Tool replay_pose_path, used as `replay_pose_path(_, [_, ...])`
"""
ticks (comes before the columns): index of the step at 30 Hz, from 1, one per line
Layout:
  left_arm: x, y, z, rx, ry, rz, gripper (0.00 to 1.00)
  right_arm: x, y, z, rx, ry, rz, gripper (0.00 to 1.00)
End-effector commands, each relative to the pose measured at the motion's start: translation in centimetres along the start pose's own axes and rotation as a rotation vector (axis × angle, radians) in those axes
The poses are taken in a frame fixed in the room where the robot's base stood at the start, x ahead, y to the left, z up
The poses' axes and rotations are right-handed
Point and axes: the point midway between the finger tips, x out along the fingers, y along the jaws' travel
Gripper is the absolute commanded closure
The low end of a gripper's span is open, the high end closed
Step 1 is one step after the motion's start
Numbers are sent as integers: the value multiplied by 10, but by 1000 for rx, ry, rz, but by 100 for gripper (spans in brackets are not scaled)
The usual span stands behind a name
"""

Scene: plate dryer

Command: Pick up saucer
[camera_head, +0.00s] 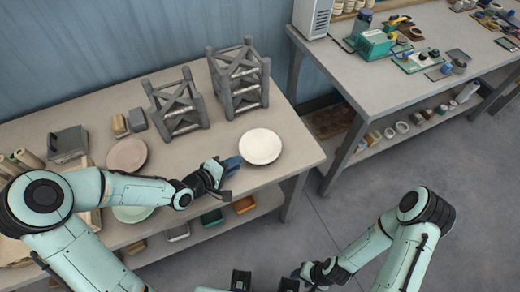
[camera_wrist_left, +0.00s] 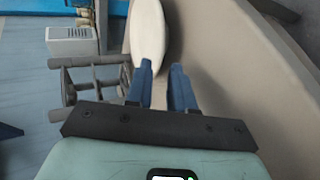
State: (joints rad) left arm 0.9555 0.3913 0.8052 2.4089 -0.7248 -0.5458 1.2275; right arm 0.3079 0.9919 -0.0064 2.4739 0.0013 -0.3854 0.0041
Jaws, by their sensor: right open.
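A white saucer (camera_head: 260,146) lies near the right end of the workbench. It also shows in the left wrist view (camera_wrist_left: 148,35), directly ahead of the fingers. My left gripper (camera_head: 232,165) is at the saucer's left edge, low over the bench. Its two blue fingers (camera_wrist_left: 165,82) are apart. The left finger overlaps the saucer's near edge in the wrist view; whether the rim is between the fingers I cannot tell. My right gripper (camera_head: 302,274) is open, away from the bench at the bottom of the head view, partly cut off.
A pinkish plate (camera_head: 127,154) and a pale green plate (camera_head: 132,213) lie further left. Grey racks (camera_head: 240,80) stand behind the saucer. A second table (camera_head: 400,80) with tools is at the right. The bench is clear right of the saucer.

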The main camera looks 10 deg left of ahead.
Motion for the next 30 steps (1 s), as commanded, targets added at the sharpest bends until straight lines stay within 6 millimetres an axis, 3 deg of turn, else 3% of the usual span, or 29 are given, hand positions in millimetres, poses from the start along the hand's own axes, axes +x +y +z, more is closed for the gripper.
replay_pose_path(6, [33, -4, -2, 0, -4, 3, 77, 16, 7, 4, 2, -7, 2, 49])
replay_pose_path(11, [48, -3, -3, -1, -1, 2, 77, 19, 8, 5, 3, -9, 3, 49])
replay_pose_path(19, [50, -2, -4, 0, 0, 1, 77, 19, 8, 5, 2, -8, 3, 49])
replay_pose_path(21, [49, -2, -4, 0, 0, 1, 100, 19, 8, 5, 2, -8, 3, 49])
replay_pose_path(30, [49, -1, -4, 1, 1, 4, 100, 19, 8, 5, 2, -8, 3, 49])
